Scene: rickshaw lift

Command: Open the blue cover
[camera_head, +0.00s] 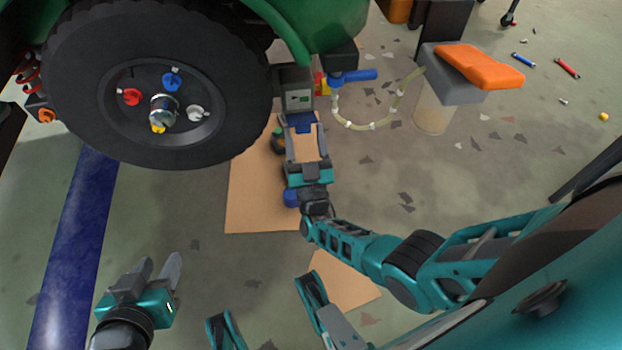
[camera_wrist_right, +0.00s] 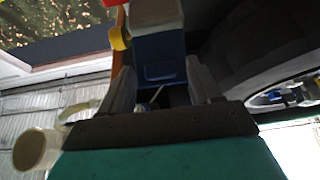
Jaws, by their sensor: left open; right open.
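In the head view, a small blue cover (camera_head: 301,121) sits just below a dark grey box with a green-lit panel (camera_head: 297,92), beside the big tire. My right gripper (camera_head: 304,133) is open below the cover, its fingers pointing at it. In the right wrist view, the blue cover (camera_wrist_right: 158,60) shows between and beyond the open fingers (camera_wrist_right: 163,82). I cannot tell whether the fingers touch it. My left gripper (camera_head: 162,264) is open and empty at the lower left, over the floor and apart from the cover.
A large black tire (camera_head: 75,75) fills the upper left. A blue handle (camera_head: 355,75) and a pale hose (camera_head: 375,126) are right of the box. A grey block with an orange top (camera_head: 482,67) stands further right. Cardboard (camera_head: 262,190) lies on the floor below.

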